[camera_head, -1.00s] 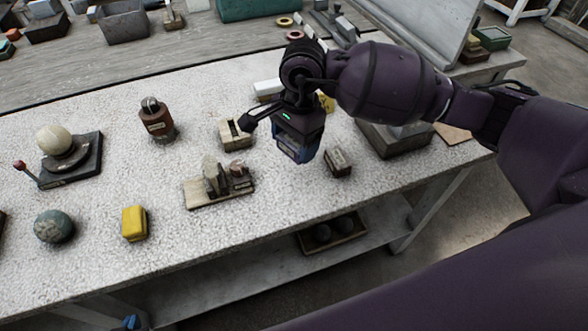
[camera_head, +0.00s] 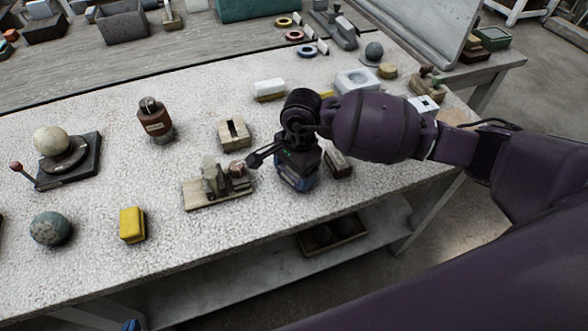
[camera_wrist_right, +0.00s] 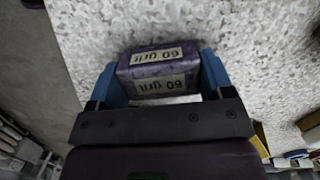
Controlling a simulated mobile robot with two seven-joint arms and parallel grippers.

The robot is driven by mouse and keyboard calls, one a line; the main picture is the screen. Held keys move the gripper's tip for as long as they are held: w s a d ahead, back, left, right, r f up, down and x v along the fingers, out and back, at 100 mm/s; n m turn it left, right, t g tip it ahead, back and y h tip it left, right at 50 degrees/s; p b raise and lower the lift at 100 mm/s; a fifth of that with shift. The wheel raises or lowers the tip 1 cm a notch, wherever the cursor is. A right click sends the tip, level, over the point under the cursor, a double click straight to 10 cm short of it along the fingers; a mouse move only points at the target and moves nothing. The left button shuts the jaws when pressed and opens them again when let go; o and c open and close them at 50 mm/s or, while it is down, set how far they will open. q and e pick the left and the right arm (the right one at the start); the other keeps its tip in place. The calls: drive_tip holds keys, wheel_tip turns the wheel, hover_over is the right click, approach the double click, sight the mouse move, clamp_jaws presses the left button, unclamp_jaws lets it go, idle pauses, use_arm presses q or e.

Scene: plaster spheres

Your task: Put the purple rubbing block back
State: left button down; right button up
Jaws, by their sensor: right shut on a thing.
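My right gripper (camera_head: 296,181) is low over the front part of the speckled bench. In the right wrist view its blue fingers (camera_wrist_right: 158,83) are shut on the purple rubbing block (camera_wrist_right: 158,70), which carries "60 grit" labels. In the head view the gripper mostly hides the block. A wooden rack (camera_head: 207,199) with upright pieces stands just left of the gripper. A dark block with a pale side (camera_head: 338,164) lies close to its right. A blue tip of my left gripper (camera_head: 131,325) shows at the bottom edge; its jaws cannot be made out.
A slotted wooden block (camera_head: 234,134) stands behind the rack. A yellow block (camera_head: 133,225), a green-grey sphere (camera_head: 51,228), a brown bottle (camera_head: 155,121) and a pale sphere on a dark stand (camera_head: 52,140) are to the left.

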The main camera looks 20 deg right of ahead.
drive_tip(key=shift+f, duration=0.1)
drive_tip(key=o, duration=1)
drive_tip(key=r, duration=0.4)
drive_tip(key=d+r, duration=0.1)
drive_tip(key=r, duration=0.7)
drive_tip(key=shift+w+d+r, duration=0.1)
drive_tip(key=shift+w+d, duration=0.05)
drive_tip(key=shift+w, duration=0.1)
